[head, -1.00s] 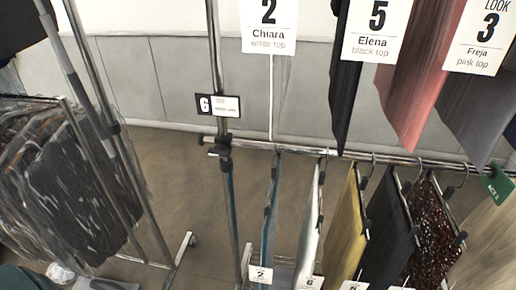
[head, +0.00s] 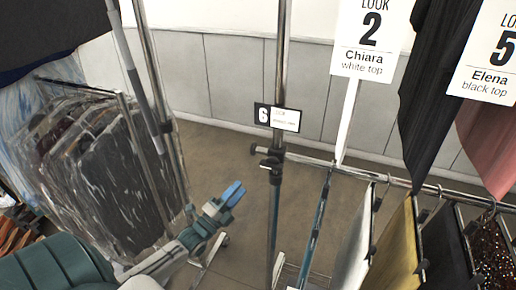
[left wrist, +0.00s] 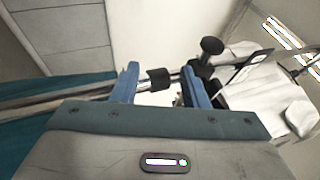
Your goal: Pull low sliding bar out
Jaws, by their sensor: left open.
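The low bar (head: 315,160) is a chrome rail running right from a dark clamp (head: 271,162) on the upright post (head: 279,85). A dark round end cap (head: 254,150) sticks out left of the post. My left gripper (head: 233,192) is open and empty, left of the post and below the end cap in the picture. In the left wrist view its blue fingers (left wrist: 160,70) stand apart, with a post and black collar (left wrist: 158,78) showing between them. A dark round knob (left wrist: 211,46) shows beyond the right finger. My right gripper is out of view.
Hangers with a white garment (head: 354,240) and a yellow garment (head: 393,250) hang from the low bar. Look cards, such as Chiara's (head: 362,38), hang above. A rack of covered dark clothes (head: 115,185) stands left. Bare floor (head: 225,150) lies between.

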